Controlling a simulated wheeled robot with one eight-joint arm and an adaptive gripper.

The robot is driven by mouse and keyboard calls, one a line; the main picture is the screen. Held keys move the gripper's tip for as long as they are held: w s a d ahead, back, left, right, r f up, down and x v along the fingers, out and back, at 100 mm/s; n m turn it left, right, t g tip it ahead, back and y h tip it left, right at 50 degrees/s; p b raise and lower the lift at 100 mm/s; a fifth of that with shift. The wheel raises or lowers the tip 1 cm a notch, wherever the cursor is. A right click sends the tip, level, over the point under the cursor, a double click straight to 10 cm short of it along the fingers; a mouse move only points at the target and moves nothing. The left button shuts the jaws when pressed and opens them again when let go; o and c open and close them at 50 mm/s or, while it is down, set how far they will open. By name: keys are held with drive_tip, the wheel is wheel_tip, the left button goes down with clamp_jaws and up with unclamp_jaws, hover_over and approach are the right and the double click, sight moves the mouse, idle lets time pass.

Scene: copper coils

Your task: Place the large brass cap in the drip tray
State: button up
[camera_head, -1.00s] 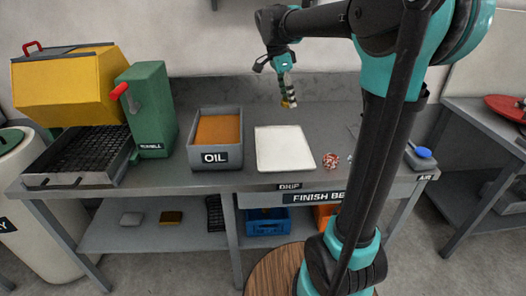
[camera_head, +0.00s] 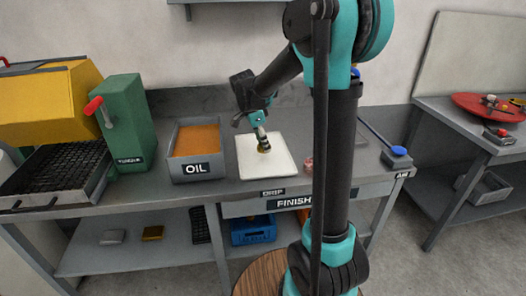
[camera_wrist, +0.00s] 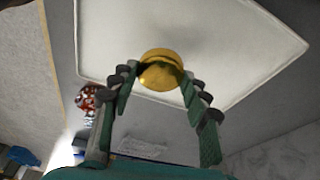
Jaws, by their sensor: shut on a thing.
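The large brass cap (camera_wrist: 160,72) is a round, shiny gold piece between the fingertips of my gripper (camera_wrist: 157,78) in the wrist view. My gripper (camera_head: 262,143) is shut on it. In the head view the cap (camera_head: 264,149) is small and partly hidden by the fingers, low over the middle of the drip tray. The drip tray (camera_head: 281,166) is a flat, white, square tray on the bench, behind the DRIP label. I cannot tell whether the cap touches the tray surface.
A grey OIL bin (camera_head: 197,168) with amber oil stands just left of the tray. A green tumbler machine (camera_head: 124,125) is farther left. A red and white bundle (camera_wrist: 90,97) lies beside the tray. A blue-topped AIR device (camera_head: 397,156) sits at the bench's right end.

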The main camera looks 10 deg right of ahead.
sight(261, 146)
drive_tip(key=shift+f, duration=1.85)
drive_tip(key=shift+f, duration=0.1)
drive_tip(key=o, duration=1.3)
drive_tip(key=v, duration=1.2)
